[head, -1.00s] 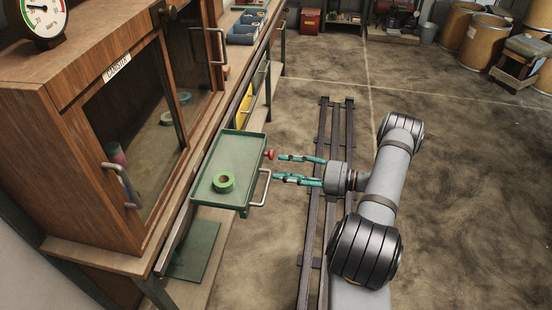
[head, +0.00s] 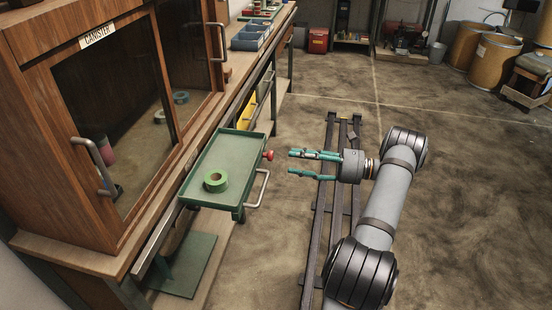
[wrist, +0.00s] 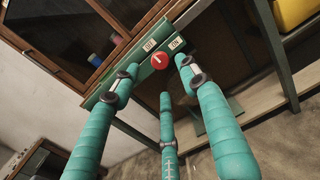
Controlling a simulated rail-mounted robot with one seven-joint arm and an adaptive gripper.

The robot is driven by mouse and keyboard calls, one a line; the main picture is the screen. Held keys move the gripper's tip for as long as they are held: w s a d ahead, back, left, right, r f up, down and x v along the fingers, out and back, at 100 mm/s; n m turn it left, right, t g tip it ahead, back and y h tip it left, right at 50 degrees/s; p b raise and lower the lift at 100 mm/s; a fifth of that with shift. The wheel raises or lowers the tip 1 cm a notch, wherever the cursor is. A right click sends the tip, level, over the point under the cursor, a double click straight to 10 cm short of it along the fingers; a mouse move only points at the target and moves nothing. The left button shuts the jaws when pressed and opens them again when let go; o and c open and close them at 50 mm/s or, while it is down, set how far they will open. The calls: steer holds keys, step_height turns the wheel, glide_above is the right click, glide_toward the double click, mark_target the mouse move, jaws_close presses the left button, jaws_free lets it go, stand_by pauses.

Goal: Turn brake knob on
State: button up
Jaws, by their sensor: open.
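The red brake knob (head: 268,155) sticks out from the right side of the green tray near its far corner. In the wrist view the knob (wrist: 161,62) is on a green strip with an OFF label (wrist: 149,45) to its upper left and an ON label (wrist: 177,43) to its upper right. A white mark on its face appears to point up-left, toward OFF. My gripper (head: 291,163) is open and empty, its teal fingers pointing at the knob from the right with a gap between. In the wrist view its three fingers spread around the line to the knob.
The green tray (head: 238,150) carries a green tape roll (head: 215,181) and has a metal handle (head: 262,190) on its right side, near my fingers. A wooden glass-door cabinet (head: 60,110) stands on the left. Floor rails (head: 318,210) run beneath my arm.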

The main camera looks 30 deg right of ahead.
mark_target(268, 156)
steer(key=x, duration=0.6)
steer(key=shift+c, duration=1.2)
steer(key=c, duration=0.8)
jaws_close()
